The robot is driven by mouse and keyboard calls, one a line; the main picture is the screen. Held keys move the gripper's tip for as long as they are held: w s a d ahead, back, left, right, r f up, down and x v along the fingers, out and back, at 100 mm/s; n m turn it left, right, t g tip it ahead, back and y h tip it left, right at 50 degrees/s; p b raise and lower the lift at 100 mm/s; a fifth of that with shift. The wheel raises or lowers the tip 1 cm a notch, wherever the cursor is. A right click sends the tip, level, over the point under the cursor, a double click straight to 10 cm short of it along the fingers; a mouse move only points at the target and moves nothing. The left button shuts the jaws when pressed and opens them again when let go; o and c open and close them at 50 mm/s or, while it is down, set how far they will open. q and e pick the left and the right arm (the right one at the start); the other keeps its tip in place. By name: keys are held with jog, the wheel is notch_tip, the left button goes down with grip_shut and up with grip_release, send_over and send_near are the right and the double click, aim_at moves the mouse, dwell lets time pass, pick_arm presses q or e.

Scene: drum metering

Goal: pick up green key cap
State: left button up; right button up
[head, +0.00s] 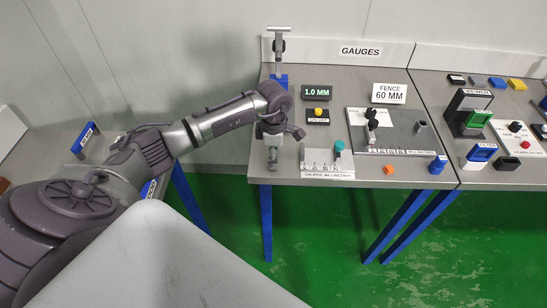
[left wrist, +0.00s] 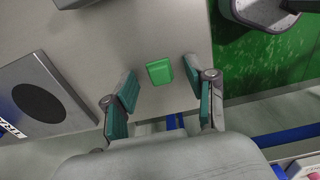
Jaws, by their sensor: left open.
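The green key cap (left wrist: 159,72) is a small, rounded square block lying on a grey surface in the left wrist view. My left gripper (left wrist: 160,86) is open, with one teal-padded finger on each side of the cap and a gap on both sides. The cap sits between and slightly beyond the fingertips. In the head view my left gripper (head: 271,138) hangs over the left part of the gauges table (head: 270,176). I cannot make out the cap there; the gripper seems to hide it. My right gripper is not in view.
A caliper plate (head: 326,164) with a teal knob (head: 339,146) lies right of the gripper. A yellow button (head: 318,111), an orange piece (head: 389,169) and a blue piece (head: 438,164) are nearby. A plate with a black disc (left wrist: 39,103) lies left in the wrist view.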

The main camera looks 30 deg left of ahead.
pick_arm(q)
jog(key=c, duration=0.8)
jog(key=shift+c, duration=0.2)
jog(key=shift+r, duration=0.15)
